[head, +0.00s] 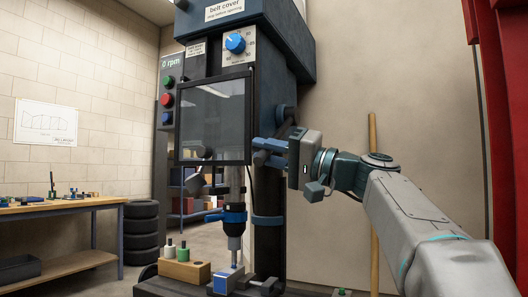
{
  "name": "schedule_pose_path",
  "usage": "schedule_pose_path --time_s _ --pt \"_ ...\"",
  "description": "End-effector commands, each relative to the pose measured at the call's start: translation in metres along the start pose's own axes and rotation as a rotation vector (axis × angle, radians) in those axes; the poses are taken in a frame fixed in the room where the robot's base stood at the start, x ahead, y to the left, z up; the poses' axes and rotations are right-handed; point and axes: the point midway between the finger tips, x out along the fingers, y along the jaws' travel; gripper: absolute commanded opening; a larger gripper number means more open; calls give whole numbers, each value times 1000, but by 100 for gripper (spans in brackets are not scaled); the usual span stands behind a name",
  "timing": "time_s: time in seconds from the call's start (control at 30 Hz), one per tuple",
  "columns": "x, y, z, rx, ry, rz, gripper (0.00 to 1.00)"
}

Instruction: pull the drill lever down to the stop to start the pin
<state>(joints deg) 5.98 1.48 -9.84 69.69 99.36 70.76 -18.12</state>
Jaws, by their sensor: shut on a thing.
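The drill press has a dark round lever hub (286,112) on the right side of its head. My gripper (264,152) is just below and in front of this hub, with its blue fingers pointing left. It is shut on the drill lever, most of which the fingers and the press hide. The chuck (234,222) with a blue collar hangs below the clear guard (213,118). The pin cannot be made out clearly. The display (172,62) reads 0 rpm.
Green and red buttons (167,99) and a blue dial (235,43) are on the press front. A workbench (62,207) and stacked tyres (142,230) are at left. A wooden pole (373,135) leans behind my arm.

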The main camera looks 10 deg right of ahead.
Motion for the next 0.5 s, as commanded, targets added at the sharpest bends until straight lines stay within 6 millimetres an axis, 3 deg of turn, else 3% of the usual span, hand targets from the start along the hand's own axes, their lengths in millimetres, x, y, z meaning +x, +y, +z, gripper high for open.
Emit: schedule_pose_path --time_s 0.03,0.07,0.1,0.5 --pt "-2 16 1 10 -6 24 0" --pt "-2 16 1 10 -6 25 29" --pt "-2 16 1 10 -5 24 40" --pt "-1 12 1 9 -3 18 40"
